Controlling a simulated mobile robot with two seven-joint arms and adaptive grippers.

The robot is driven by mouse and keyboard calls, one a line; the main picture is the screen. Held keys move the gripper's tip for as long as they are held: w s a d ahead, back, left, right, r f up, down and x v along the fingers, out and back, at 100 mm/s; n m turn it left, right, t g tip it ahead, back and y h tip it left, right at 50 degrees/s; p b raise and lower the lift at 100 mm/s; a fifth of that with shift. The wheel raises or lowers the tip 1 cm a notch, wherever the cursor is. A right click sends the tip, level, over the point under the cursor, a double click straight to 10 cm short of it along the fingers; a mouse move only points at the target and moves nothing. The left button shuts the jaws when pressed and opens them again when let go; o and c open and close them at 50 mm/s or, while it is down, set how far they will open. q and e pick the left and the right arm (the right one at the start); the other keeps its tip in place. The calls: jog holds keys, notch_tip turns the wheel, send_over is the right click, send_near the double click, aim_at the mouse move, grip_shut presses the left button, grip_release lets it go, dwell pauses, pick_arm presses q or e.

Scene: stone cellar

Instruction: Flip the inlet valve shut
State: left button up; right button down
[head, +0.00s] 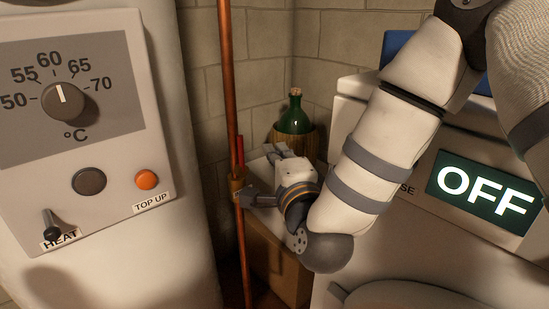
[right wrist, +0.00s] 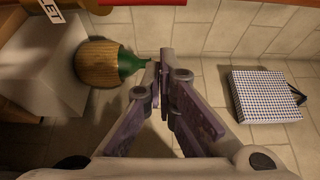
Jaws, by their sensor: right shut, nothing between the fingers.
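The inlet valve (head: 238,184) is a brass fitting on the upright copper pipe in the head view. Its red lever (head: 240,151) stands upright, close alongside the pipe. In the right wrist view a red bar, apparently the lever (right wrist: 145,2), crosses the top edge, near a white label (right wrist: 47,10) reading "LET". My right gripper (head: 275,149) is just right of the valve, apart from the red lever, with its fingers pointing away from me. The right wrist view shows its fingertips (right wrist: 159,67) together with nothing between them. My left gripper is not in view.
A green bottle (head: 295,118) in a wicker basket stands behind my right gripper. The boiler panel (head: 110,140) with dial and buttons is at left. A white machine with an OFF sign (head: 484,193) is at right.

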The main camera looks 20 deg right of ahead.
aim_at(241, 155)
jog(key=w+a, duration=0.1)
jog(key=w, duration=0.1)
jog(key=w+a, duration=0.1)
jog(key=w, duration=0.1)
jog(key=shift+a, duration=0.3)
dwell(0.4)
